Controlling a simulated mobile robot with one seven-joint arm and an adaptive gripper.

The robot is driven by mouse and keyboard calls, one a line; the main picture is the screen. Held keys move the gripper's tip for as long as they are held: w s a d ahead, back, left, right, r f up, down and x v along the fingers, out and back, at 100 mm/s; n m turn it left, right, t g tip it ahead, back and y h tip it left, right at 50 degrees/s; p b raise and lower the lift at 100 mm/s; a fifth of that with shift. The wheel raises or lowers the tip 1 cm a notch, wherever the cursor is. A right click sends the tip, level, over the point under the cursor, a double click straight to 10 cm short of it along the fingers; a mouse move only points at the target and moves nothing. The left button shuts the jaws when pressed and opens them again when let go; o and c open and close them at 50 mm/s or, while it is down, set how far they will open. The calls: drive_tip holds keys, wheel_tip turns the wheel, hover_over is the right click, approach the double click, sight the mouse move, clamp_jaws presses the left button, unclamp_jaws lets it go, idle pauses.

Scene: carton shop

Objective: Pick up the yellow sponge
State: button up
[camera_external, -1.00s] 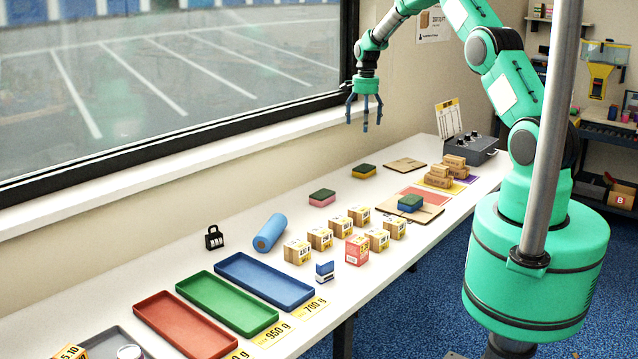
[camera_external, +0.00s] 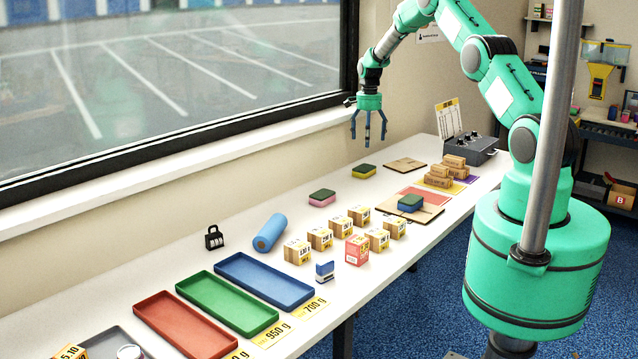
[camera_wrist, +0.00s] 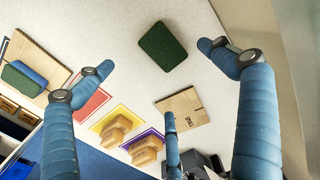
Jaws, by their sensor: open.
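The yellow sponge (camera_external: 364,172) has a dark green top and lies flat on the white table, near its wall side. In the wrist view the sponge (camera_wrist: 163,46) shows only its green top, near the top middle between my spread fingers. My gripper (camera_external: 368,138) is open and empty, pointing down above the sponge with a clear gap. Its blue fingers (camera_wrist: 163,85) also show in the wrist view. A pink sponge (camera_external: 322,197) with a green top and a blue sponge (camera_external: 410,203) with a green top lie elsewhere on the table.
A flat cardboard piece (camera_external: 404,164) lies right of the yellow sponge. Small brown boxes (camera_external: 439,176) are stacked farther right, before a grey control box (camera_external: 470,148). Several cartons (camera_external: 320,238) stand nearer. The window sill (camera_external: 200,175) runs behind the table.

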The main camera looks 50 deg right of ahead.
hover_over(367, 168)
wheel_tip(367, 168, down, 7)
drive_tip(key=shift+f, duration=0.2)
drive_tip(key=shift+f, duration=0.1)
idle(0.3)
drive_tip(key=shift+f, duration=2.5)
drive_tip(key=c, duration=0.8)
